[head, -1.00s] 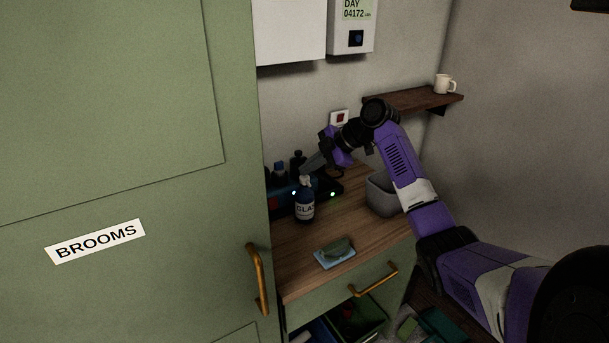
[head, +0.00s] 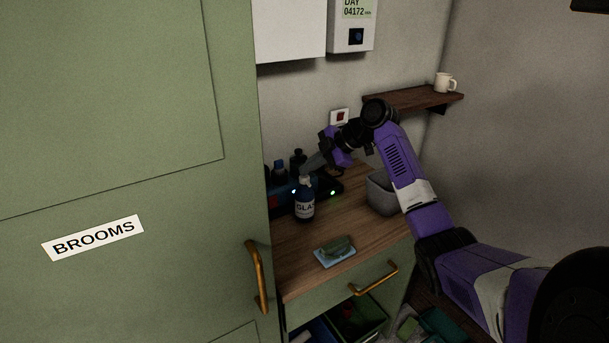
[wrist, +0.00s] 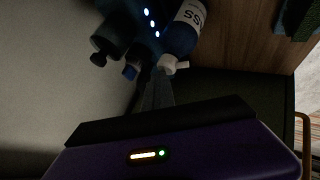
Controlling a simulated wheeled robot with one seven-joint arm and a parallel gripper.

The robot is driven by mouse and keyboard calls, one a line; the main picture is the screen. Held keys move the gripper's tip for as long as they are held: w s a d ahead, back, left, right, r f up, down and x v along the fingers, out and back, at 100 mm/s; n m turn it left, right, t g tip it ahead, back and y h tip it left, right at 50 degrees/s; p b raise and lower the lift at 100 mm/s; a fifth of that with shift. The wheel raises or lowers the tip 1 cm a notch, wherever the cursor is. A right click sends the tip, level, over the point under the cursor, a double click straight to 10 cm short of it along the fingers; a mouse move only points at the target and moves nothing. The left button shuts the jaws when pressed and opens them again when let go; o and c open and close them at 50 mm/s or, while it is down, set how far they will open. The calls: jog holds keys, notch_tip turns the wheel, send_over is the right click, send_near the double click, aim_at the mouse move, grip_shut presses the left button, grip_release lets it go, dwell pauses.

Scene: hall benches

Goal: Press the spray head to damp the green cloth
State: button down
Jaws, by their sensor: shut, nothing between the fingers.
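A dark blue spray bottle with a white label (head: 305,207) stands upright on the wooden counter. Its pale spray head (head: 306,183) is on top; in the wrist view the spray head (wrist: 172,65) shows white beside my fingertips. My gripper (head: 307,166) is shut and empty, its tips just above the spray head; I cannot tell if they touch it. The fingers also show in the wrist view (wrist: 157,88).
Dark bottles (head: 297,160) and a dark unit with small lights (head: 325,186) stand behind the spray bottle. A grey bin (head: 380,195) is to the right on the counter (head: 300,262). The green brooms cupboard (head: 130,150) closes off the left. An open space with containers is below.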

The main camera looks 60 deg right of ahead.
aim_at(308, 177)
jog(key=shift+f, duration=0.15)
jog(key=shift+r, duration=0.45)
dwell(0.3)
jog(key=shift+r+p, duration=1.8)
jog(key=shift+r, duration=1.2)
jog(key=shift+f, duration=0.1)
